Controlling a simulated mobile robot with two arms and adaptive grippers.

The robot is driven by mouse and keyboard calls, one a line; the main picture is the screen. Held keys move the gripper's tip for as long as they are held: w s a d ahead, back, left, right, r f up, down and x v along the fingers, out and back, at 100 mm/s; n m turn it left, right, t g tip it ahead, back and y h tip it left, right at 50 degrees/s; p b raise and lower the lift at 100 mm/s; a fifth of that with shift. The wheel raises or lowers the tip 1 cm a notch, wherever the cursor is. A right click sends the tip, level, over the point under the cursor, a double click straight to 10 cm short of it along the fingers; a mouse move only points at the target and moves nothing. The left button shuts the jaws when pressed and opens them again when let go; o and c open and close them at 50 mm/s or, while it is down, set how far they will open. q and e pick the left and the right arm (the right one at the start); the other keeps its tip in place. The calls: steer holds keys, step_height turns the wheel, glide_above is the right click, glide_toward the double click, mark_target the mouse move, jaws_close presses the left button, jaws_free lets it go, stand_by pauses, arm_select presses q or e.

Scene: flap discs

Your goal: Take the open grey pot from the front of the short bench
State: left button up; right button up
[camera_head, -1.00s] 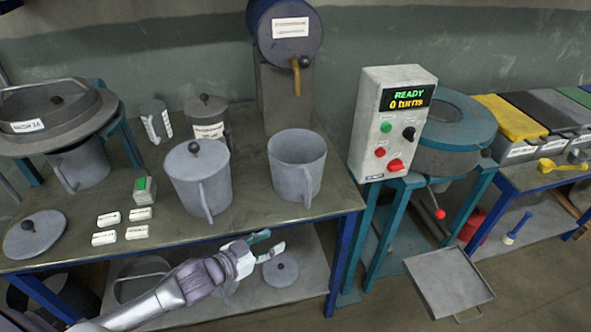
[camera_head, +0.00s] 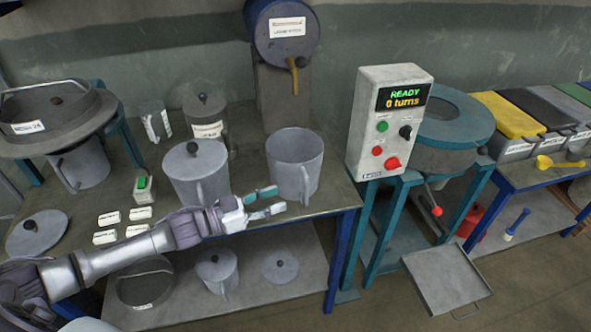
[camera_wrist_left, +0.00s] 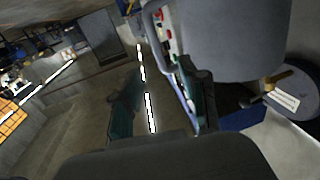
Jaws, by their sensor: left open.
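The open grey pot (camera_head: 293,160) stands upright at the front right of the short bench (camera_head: 250,210), its handle facing the front edge. It also fills the upper right of the left wrist view (camera_wrist_left: 230,40), with its handle (camera_wrist_left: 152,35) near the upper middle. My left gripper (camera_head: 268,202) is open and empty just left of the pot's handle, at the bench's front edge. In the left wrist view its two teal fingers (camera_wrist_left: 162,105) are apart, with floor showing between them. The handle does not appear to be between them. My right gripper is not in view.
A lidded grey pot (camera_head: 195,170) stands close left of the open pot, behind my left arm. A drum with a tap (camera_head: 283,35) is above and behind. The control box (camera_head: 390,120) stands to the right. The lower shelf (camera_head: 245,290) holds another pot (camera_head: 217,270) and a lid (camera_head: 280,266).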

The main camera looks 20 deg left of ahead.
mark_target(297, 171)
arm_select(q)
steer(key=x, duration=0.2)
steer(key=p+x, duration=0.1)
steer(key=x, duration=0.2)
steer(key=p+x, duration=0.1)
steer(key=x, duration=0.2)
steer(key=shift+d+r, duration=0.2)
steer(key=shift+r, duration=0.1)
steer(key=shift+w+d+f, duration=0.1)
steer(key=shift+w+d, duration=0.1)
jaws_close()
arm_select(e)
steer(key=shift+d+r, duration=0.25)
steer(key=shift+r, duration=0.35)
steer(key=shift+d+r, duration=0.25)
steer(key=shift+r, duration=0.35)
